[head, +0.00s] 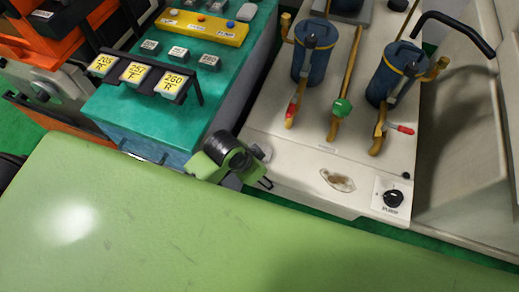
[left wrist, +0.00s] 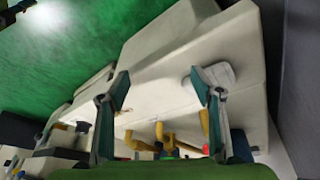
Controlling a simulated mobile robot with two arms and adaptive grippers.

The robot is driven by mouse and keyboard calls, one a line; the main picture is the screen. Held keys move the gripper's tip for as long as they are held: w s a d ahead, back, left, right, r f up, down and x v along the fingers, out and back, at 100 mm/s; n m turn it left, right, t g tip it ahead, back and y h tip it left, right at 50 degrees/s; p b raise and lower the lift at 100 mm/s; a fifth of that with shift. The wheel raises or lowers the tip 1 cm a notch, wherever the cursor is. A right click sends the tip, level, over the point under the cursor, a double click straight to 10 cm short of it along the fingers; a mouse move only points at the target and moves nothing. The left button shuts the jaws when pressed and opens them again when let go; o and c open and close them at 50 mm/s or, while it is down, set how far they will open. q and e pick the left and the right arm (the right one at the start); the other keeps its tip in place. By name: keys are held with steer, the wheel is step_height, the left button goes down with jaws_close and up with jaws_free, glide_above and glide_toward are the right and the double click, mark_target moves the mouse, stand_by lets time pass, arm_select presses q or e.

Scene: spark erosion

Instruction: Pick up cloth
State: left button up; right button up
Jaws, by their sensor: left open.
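A small off-white patch with a brown stain (head: 338,180), which looks like the cloth, lies flat on the front of the cream machine top (head: 290,168). My left gripper (head: 263,170) is at the machine's front left corner, to the left of the patch and apart from it. In the left wrist view its two fingers (left wrist: 160,82) are spread, with nothing between them but the cream surface behind. A pale rounded shape (left wrist: 213,75) shows by the right finger there; I cannot tell whether it is the cloth. My right gripper is not in view.
Blue canisters (head: 310,52) with yellow pipes and valve handles stand behind the patch. A black pump knob (head: 393,198) is to its right. A teal cabinet (head: 150,115) with yellow number tags is at left.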

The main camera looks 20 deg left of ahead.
arm_select(q)
steer(key=w+d+r+m, duration=0.3)
steer(key=shift+w+r+g+h, duration=0.1)
steer(key=shift+r+g+h, duration=0.2)
steer(key=w+a+r+m+g+y+p, duration=0.1)
steer(key=w+a+r+m+g+y, duration=0.15)
steer(key=w+a+r+m, duration=0.4)
steer(key=m, duration=0.2)
glide_above(262, 143)
steer(key=s+d, duration=0.1)
steer(key=s, duration=0.2)
steer(key=shift+y, duration=0.45)
step_height(262, 143, down, 7)
steer(key=shift+s+r+p, duration=0.1)
steer(key=shift+r+p, duration=0.1)
steer(key=shift+p, duration=0.25)
steer(key=f, duration=0.3)
steer(key=a+f+p, duration=0.1)
steer(key=shift+w+f, duration=0.3)
steer(key=shift+f, duration=0.35)
steer(key=c, duration=1.1)
